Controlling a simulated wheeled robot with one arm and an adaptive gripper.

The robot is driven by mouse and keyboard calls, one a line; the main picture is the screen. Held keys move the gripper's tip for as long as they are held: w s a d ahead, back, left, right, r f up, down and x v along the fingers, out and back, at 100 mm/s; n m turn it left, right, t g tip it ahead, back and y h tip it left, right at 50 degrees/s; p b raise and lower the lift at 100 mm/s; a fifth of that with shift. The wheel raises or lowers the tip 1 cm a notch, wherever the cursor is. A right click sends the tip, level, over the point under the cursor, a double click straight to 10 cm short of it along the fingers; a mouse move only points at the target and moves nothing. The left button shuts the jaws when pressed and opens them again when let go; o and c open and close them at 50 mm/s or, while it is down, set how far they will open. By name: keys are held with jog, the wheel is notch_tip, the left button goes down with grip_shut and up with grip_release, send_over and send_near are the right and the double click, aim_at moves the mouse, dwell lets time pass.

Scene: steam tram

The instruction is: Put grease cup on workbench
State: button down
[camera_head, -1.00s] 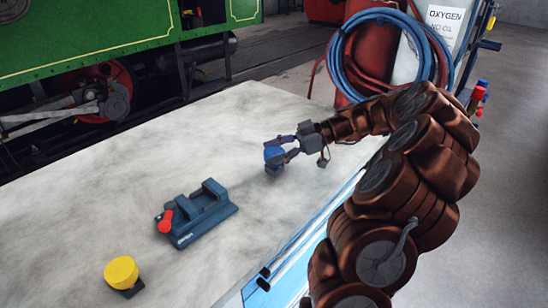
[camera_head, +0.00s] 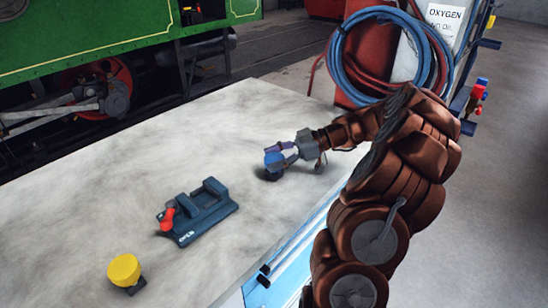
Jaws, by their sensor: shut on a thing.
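The workbench (camera_head: 120,195) is a broad pale grey surface across the left and middle of the view. My gripper (camera_head: 277,162) is low over its right part, shut on a small blue thing that looks like the grease cup (camera_head: 272,158). The cup is partly hidden by the fingers. Its dark lower end is at or very near the bench top; I cannot tell whether it touches.
A dark blue vise (camera_head: 205,208) with a red handle is on the bench, left of my gripper. A yellow-topped button (camera_head: 124,269) is nearer the front. Gas cylinders with blue and red hoses (camera_head: 385,50) stand behind the arm. Bench space around the cup is clear.

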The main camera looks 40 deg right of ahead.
jog(key=shift+c, duration=1.6)
grip_release()
jog(key=shift+d+r, duration=0.1)
